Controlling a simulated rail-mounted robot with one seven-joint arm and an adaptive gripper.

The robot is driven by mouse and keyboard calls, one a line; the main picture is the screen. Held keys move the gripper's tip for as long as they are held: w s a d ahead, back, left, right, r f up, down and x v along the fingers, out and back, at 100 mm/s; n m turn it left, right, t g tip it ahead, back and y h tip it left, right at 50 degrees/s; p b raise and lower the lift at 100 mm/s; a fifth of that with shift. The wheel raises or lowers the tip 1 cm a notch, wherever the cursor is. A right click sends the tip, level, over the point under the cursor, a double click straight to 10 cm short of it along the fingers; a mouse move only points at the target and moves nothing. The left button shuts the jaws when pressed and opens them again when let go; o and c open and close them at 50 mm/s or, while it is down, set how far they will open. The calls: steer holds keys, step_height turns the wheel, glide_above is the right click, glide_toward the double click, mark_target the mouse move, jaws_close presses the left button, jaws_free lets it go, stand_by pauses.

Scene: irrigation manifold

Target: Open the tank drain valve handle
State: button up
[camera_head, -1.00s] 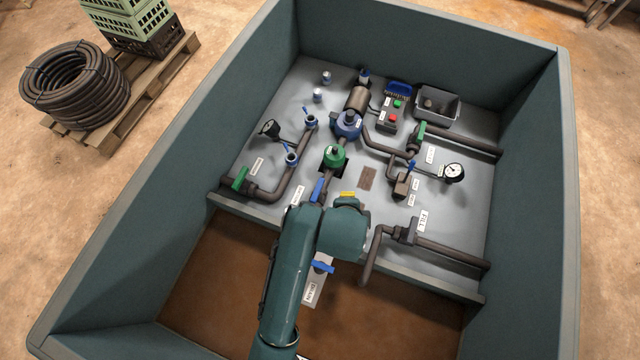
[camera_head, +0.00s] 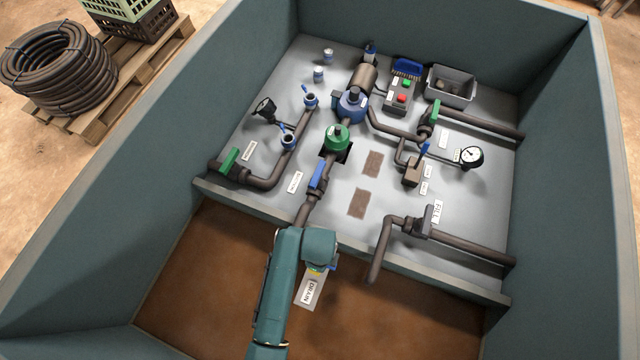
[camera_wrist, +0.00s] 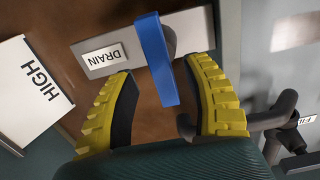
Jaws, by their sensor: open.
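The drain valve handle is a blue lever (camera_wrist: 155,60) beside the DRAIN label (camera_wrist: 103,57) in the wrist view. My gripper (camera_wrist: 162,72) is open, with one yellow ribbed finger on each side of the lever. I see gaps between the lever and both fingers; contact is not visible. In the head view, my gripper (camera_head: 316,270) is over the upper end of the DRAIN plate (camera_head: 309,291), below the panel's front edge. It hides most of the lever there.
The fill pipe (camera_head: 378,255) bends down to the right of my gripper. A blue-handled valve (camera_head: 317,176) and green valve (camera_head: 337,137) are on the panel above. A HIGH sign (camera_wrist: 40,88) is at left in the wrist view. The brown tank area (camera_head: 410,315) is open at right.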

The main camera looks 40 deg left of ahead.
steer(key=shift+f+b, duration=0.4)
steer(key=shift+f, duration=1.15)
jaws_close()
